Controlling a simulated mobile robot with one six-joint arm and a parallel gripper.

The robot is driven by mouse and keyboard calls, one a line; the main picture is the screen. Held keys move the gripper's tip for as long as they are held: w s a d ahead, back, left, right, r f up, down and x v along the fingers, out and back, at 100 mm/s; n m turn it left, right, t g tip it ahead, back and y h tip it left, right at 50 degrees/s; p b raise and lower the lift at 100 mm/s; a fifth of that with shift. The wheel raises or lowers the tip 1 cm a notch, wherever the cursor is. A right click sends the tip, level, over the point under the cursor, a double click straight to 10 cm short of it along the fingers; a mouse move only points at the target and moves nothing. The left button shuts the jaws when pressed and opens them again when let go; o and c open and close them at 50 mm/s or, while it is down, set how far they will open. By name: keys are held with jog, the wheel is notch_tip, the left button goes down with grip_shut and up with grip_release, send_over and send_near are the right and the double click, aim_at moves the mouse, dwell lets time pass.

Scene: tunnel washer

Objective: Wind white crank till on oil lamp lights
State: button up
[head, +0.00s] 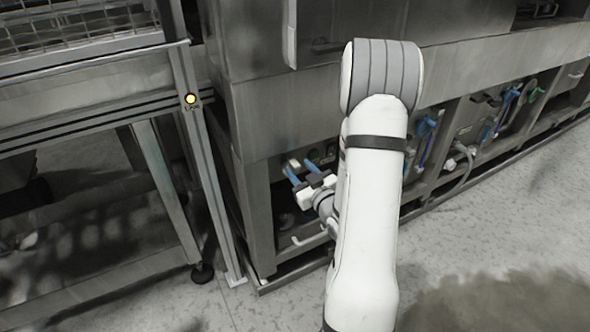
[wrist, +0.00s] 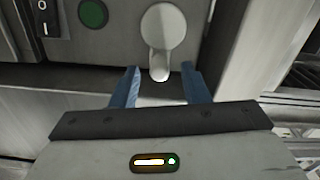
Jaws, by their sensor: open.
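The white crank (wrist: 163,25) is on a grey panel in the wrist view, its round hub at the top and its short arm hanging down. My gripper (wrist: 160,70) is open, its two blue fingers pointing at the panel. The lower end of the crank arm shows between the fingertips, with gaps on both sides. A dark green round lamp or button (wrist: 93,14) sits left of the crank and looks unlit; I see no label to confirm it is the oil lamp. In the head view my gripper (head: 301,168) is at the machine's lower bay, with the crank (head: 294,163) small between the fingers.
A black rocker switch (wrist: 46,15) is left of the green disc. A metal frame post (head: 200,150) with a lit yellow lamp (head: 191,99) stands left of the bay. More bays with blue levers (head: 508,102) and a hose (head: 463,168) lie right. The floor in front is clear.

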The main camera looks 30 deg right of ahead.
aim_at(292, 160)
jog(key=shift+w+a, duration=0.1)
jog(key=shift+w, duration=2.25)
jog(key=c, duration=0.8)
